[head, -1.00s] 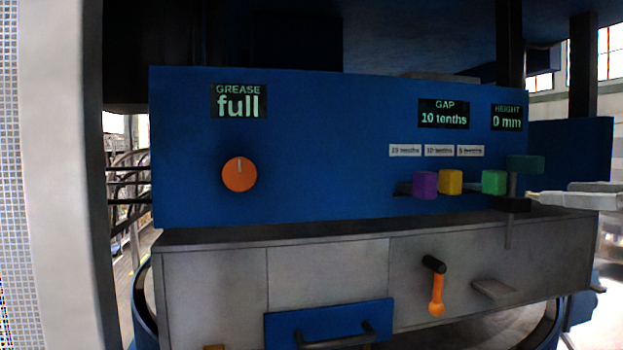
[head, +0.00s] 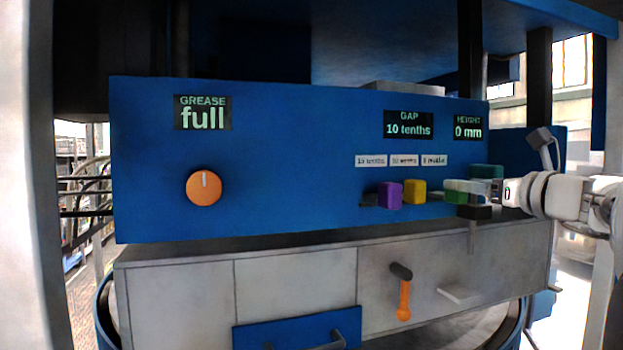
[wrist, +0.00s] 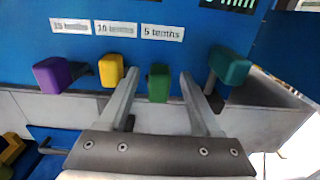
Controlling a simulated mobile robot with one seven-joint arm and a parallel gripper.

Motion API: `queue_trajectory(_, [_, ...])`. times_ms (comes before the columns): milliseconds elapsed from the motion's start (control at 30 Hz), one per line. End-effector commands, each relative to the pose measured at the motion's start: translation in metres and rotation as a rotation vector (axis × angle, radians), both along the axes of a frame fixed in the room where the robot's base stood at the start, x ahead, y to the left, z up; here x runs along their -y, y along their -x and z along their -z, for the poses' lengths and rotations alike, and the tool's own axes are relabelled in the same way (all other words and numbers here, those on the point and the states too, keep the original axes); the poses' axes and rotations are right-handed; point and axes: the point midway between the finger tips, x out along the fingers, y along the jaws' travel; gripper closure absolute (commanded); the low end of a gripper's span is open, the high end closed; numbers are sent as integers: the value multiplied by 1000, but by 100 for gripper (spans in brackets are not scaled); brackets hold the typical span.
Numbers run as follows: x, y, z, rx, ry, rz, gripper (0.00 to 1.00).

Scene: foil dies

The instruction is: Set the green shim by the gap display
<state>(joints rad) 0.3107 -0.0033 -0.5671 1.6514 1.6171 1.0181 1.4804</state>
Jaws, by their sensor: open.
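The gap display (head: 409,124) on the blue panel reads "10 tenths". Below it are three white labels, the right one (wrist: 162,32) reading 5 tenths in the wrist view. The green shim (wrist: 158,86) stands out from the panel below that label, right of the yellow shim (wrist: 110,69) and the purple shim (wrist: 52,75). My gripper (wrist: 160,73) is open, with one finger on each side of the green shim; contact cannot be told. In the head view the fingers partly cover the green shim (head: 457,197).
A teal block (wrist: 230,66) on a dark post stands close right of my right finger. A height display (head: 468,127) reads 0 mm. A grease display (head: 203,112) reads full, above an orange knob (head: 204,188). An orange-handled lever (head: 403,298) and grey ledge (head: 460,294) are below.

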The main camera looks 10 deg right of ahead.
Motion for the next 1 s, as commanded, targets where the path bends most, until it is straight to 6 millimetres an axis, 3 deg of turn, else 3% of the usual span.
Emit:
queue_trajectory(200, [-3,-26,0,-1,1,0,35])
queue_trajectory(567, [-4,-31,0,0,2,0,35])
queue_trajectory(933, [-4,-30,0,0,1,0,100])
queue_trajectory(1000, [-4,-30,0,0,1,0,100])
